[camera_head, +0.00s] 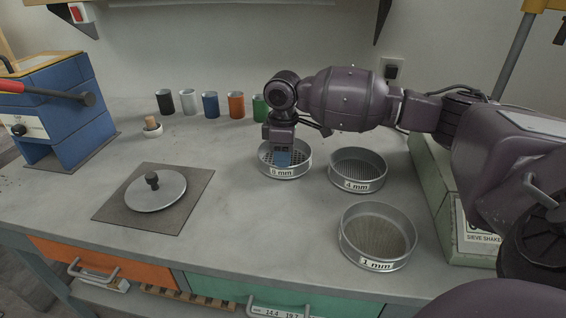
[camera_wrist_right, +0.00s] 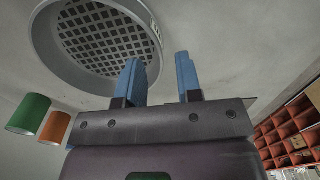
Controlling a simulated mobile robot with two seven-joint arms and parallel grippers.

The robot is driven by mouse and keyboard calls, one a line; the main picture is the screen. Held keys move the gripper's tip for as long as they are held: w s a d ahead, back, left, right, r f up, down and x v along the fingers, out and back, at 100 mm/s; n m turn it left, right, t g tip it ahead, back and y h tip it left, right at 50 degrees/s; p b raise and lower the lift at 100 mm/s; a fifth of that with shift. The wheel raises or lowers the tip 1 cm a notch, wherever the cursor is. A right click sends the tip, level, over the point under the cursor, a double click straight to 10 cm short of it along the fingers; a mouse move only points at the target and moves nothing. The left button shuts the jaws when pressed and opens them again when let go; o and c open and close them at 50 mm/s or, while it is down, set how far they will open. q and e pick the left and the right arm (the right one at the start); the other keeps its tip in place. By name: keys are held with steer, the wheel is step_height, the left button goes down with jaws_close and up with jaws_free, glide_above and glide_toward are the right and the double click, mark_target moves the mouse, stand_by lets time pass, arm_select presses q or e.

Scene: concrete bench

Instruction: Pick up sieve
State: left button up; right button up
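Three round metal sieves stand on the grey bench. The left one, apparently labelled 8 mm (camera_head: 285,172), has a coarse grid and also shows in the right wrist view (camera_wrist_right: 105,36). The 4 mm sieve (camera_head: 357,183) stands to its right, and the 1 mm sieve (camera_head: 377,250) is nearer the front. My right gripper (camera_head: 284,157) points down at the 8 mm sieve. In the wrist view its blue fingers (camera_wrist_right: 162,78) are apart, near the sieve's wall. I cannot tell whether they touch it. My left gripper is out of view.
Several coloured cups stand along the back, with a green one (camera_head: 259,107) behind my right gripper. A metal lid (camera_head: 156,192) lies on a dark mat (camera_head: 190,215) at left. A blue machine (camera_head: 62,112) is far left. A green sieve shaker (camera_head: 440,200) stands right, partly behind my arm.

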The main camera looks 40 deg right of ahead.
steer(key=f, duration=0.1)
steer(key=f+b, duration=0.1)
steer(key=f, duration=0.3)
steer(key=shift+w, duration=0.3)
steer(key=shift+r, duration=0.3)
steer(key=shift+c, duration=0.3)
jaws_close()
